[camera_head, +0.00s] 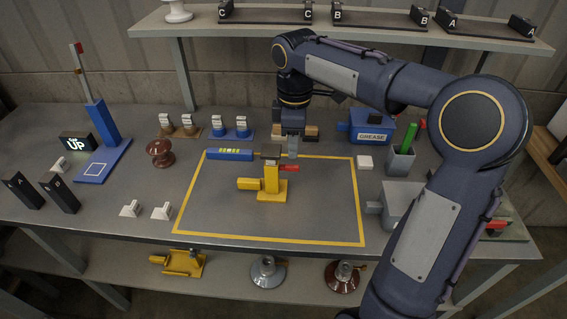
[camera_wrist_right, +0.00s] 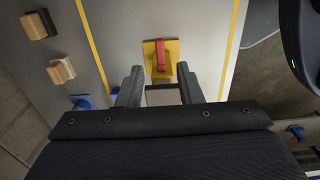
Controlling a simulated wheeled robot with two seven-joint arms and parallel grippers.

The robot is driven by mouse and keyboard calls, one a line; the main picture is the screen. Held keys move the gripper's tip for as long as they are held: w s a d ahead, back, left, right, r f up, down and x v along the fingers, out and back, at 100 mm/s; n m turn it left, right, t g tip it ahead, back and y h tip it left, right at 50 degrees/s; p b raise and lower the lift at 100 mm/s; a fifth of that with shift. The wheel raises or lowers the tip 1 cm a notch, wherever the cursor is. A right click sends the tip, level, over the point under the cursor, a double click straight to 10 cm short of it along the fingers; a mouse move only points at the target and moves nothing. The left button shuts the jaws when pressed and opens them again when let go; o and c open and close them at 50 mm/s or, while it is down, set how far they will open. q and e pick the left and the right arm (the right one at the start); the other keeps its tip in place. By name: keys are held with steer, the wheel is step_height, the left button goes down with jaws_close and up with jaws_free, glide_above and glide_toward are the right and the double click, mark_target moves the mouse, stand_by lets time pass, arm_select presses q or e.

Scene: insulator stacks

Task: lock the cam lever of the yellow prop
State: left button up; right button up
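The yellow prop (camera_head: 271,184) stands upright on its base inside the yellow outline on the bench. Its red cam lever (camera_head: 290,168) sticks out to the right in the head view. In the right wrist view the prop (camera_wrist_right: 173,58) is ahead of the fingers, with the red lever (camera_wrist_right: 160,52) lying across its yellow surface. My right gripper (camera_head: 292,152) points down just above and behind the lever. Its two fingers (camera_wrist_right: 160,76) are apart, with neither seen touching the lever. A dark piece shows between the fingers; I cannot tell what it is. My left gripper is not in view.
A blue tool (camera_head: 230,154) with a dark shaft lies along the outline's back edge, close to my right gripper. A grey holder (camera_head: 399,162) and blue grease box (camera_head: 371,127) stand to the right. A brown insulator (camera_head: 160,153) stands left. The outline's front area is clear.

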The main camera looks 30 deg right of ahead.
mark_target(293, 166)
step_height(293, 166, down, 6)
steer(key=shift+f+b, duration=0.1)
steer(key=shift+b, duration=0.3)
steer(key=shift+c, duration=0.3)
jaws_close()
